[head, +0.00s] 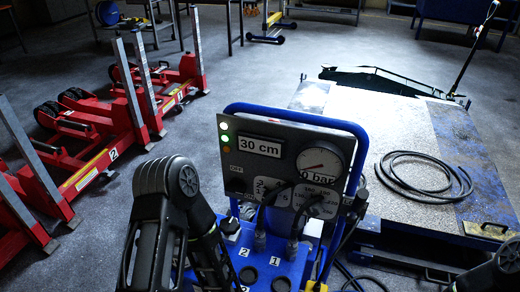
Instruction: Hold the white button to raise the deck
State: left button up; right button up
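A blue control trolley (247,262) stands in front of me. Its upright grey panel has a display (260,147) reading "30 cm", a round gauge (320,165) reading 0 bar, and lit lamps at its left edge. A small white-topped part (231,227), possibly the white button, is on the trolley below the panel, just right of my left arm. The deck (405,135) is the wide grey and blue platform behind at the right, low over the floor. My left arm covers the trolley's left side. Neither gripper's fingertips can be made out.
A black hose (424,178) lies coiled on the deck. Dark cables run from the panel sockets. Red wheeled column lifts (95,150) stand at the left. A black trolley jack (385,82) with a long upright handle is behind the deck. The floor behind the trolley is clear.

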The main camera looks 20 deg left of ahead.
dwell(0.3)
pick_arm(q)
grip_shut()
dwell(1.6)
